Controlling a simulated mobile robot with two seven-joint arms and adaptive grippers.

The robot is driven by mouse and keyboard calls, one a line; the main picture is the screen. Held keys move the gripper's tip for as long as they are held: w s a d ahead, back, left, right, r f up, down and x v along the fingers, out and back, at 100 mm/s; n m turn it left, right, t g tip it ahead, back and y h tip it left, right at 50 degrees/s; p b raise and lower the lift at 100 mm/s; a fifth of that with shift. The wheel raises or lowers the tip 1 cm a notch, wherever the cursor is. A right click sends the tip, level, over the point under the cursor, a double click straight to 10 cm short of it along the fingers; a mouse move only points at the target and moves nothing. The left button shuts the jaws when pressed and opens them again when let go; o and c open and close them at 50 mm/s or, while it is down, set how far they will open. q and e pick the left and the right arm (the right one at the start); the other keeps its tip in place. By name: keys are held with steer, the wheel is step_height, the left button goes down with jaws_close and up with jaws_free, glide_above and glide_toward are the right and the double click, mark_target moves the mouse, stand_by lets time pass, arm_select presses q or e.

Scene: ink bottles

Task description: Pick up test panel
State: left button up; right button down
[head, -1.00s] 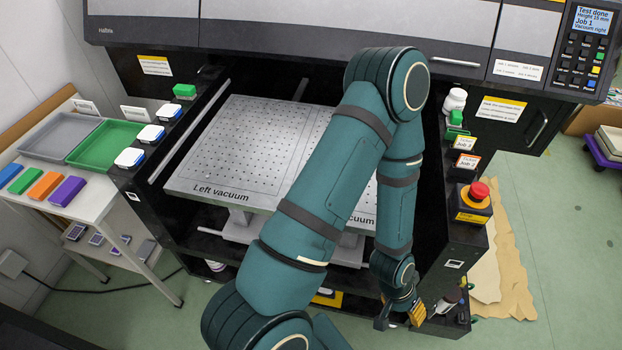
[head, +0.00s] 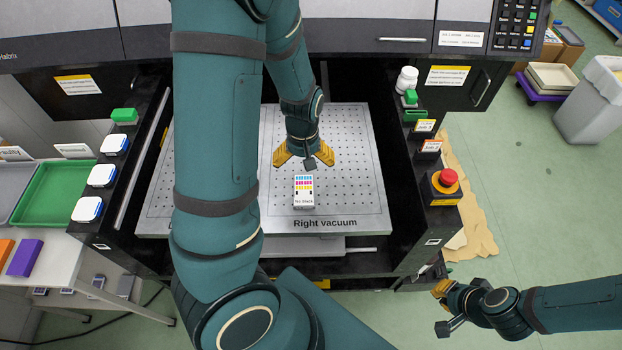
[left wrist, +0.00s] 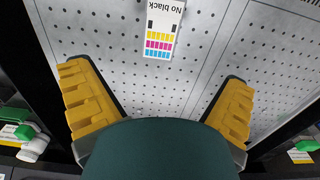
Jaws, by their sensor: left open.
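The test panel (head: 304,191) is a small white card with blue, magenta and yellow patches and the words "No black". It lies on the perforated table above the label "Right vacuum". It also shows at the top of the left wrist view (left wrist: 163,30). My left gripper (head: 304,158) points down with its yellow fingers spread, just behind the panel in the head view. The left wrist view shows nothing between the fingertips (left wrist: 158,78); the panel lies beyond them. My right gripper (head: 441,305) is off to the right over the floor; its finger gap is not clear.
The vacuum table (head: 360,170) sits between black side rails. On the right rail are a red stop button (head: 448,177), a white bottle (head: 407,79) and green blocks. A green tray (head: 50,192) is at left.

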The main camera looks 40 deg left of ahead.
arm_select(q)
steer(key=b, duration=0.1)
glide_above(304, 189)
steer(key=f, duration=0.6)
steer(key=shift+s+d+f, duration=0.2)
steer(key=shift+s+f, duration=0.05)
steer(key=shift+f, duration=0.05)
steer(key=shift+w+a+f+b, duration=0.1)
steer(key=shift+f+b, duration=0.2)
steer(key=shift+f, duration=1.3)
steer(key=shift+w+a+f+b, duration=0.1)
steer(key=shift+f+b, duration=0.15)
steer(key=shift+f, duration=1.35)
steer(key=shift+r, duration=0.1)
steer(key=c, duration=1.4)
